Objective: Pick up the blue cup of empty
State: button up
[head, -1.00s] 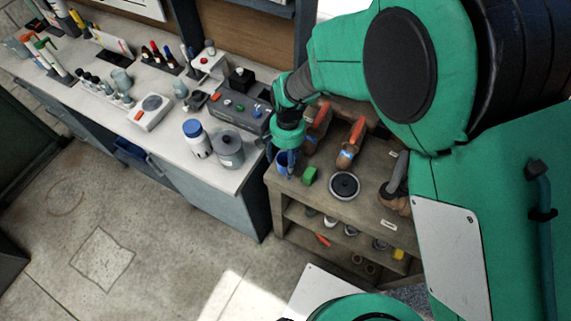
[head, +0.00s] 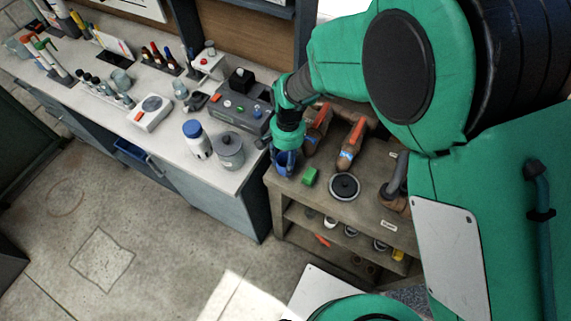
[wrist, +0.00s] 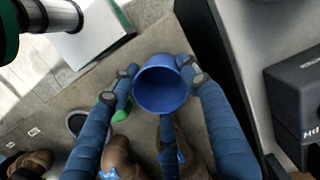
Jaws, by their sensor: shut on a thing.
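The blue cup (wrist: 160,88) is upright between the fingers of my gripper (wrist: 160,80) in the wrist view, which looks down into its open mouth. Its inside looks empty. The fingers are shut on the cup from both sides. In the head view my gripper (head: 286,160) points down at the left end of the wooden shelf unit's top. The cup (head: 283,170) is mostly hidden there by the gripper. I cannot tell whether its base touches the shelf top.
On the shelf unit (head: 345,212), a green block (head: 310,176), a round black-and-white dish (head: 344,186) and brown bottles with orange tops (head: 350,145) stand close by. The workbench (head: 165,148) on the left holds a grey pot (head: 229,151) and a control box (head: 232,111).

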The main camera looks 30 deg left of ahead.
aim_at(286, 158)
jog(key=shift+r, duration=0.1)
jog(key=shift+r, duration=0.5)
jog(key=shift+s+d+r+p, duration=0.15)
jog(key=shift+r+p, duration=0.05)
jog(key=shift+r, duration=0.45)
jog(key=shift+s+d+r+p, duration=0.1)
jog(key=shift+r+p, duration=0.05)
jog(key=shift+r, duration=0.45)
jog(key=s+d+r+p, duration=0.1)
jog(key=s+d, duration=0.9)
jog(key=d, duration=0.1)
jog(key=shift+s+r, duration=0.15)
jog(key=shift+s, duration=0.05)
